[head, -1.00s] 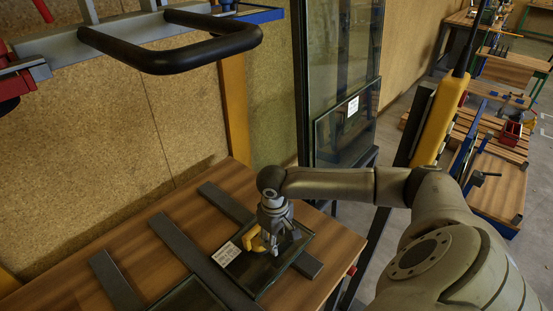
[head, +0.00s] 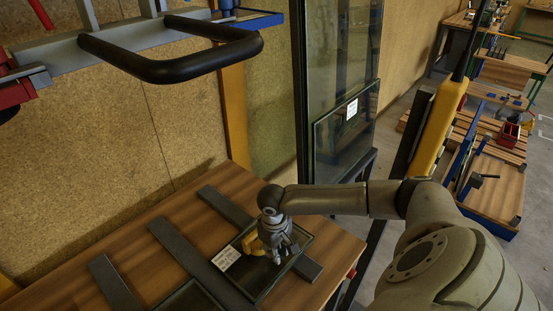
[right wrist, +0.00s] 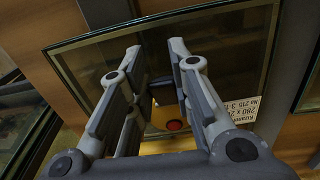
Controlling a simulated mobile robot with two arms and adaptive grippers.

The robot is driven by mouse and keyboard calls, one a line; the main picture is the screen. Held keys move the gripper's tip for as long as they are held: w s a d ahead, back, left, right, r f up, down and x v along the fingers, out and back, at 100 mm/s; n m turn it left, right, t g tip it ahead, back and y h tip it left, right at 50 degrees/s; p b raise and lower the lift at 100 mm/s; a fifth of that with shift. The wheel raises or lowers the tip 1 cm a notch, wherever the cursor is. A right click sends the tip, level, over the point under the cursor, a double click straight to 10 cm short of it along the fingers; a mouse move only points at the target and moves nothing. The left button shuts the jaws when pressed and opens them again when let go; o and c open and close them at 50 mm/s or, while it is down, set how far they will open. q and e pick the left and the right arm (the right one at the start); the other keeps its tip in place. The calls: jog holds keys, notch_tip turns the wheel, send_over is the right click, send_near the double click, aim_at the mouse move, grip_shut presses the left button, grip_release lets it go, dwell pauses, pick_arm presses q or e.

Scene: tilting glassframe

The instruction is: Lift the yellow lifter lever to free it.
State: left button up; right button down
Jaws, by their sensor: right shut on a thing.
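The yellow lifter lever (head: 254,244) sits on a small dark-edged glass pane (head: 264,285) lying on the wooden table. In the right wrist view the yellow lifter (right wrist: 156,116) shows between my fingers, with a red round spot and a dark part beside it. My right gripper (head: 280,257) is low over the pane, shut on the lever. In the right wrist view the gripper (right wrist: 160,85) has a finger on each side of it. The exact contact is partly hidden by the fingers. My left gripper is not in view.
Dark bars (head: 199,258) support the panes on the table (head: 147,215). A white label (head: 226,258) lies on the pane's left side. A thick black handle (head: 173,72) hangs at the upper left. Tall glass panes (head: 341,70) stand behind the table.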

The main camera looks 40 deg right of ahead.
jog(key=shift+w+r+g+p, duration=0.25)
jog(key=shift+r+g+p, duration=0.2)
jog(key=shift+p, duration=0.55)
jog(key=shift+w+r+g+p, duration=0.15)
jog(key=shift+w+g+p, duration=0.1)
jog(key=shift+g+p, duration=0.5)
jog(key=c, duration=1.3)
grip_release()
jog(key=v, duration=1.1)
jog(key=shift+w+a+r, duration=0.2)
jog(key=shift+r, duration=0.2)
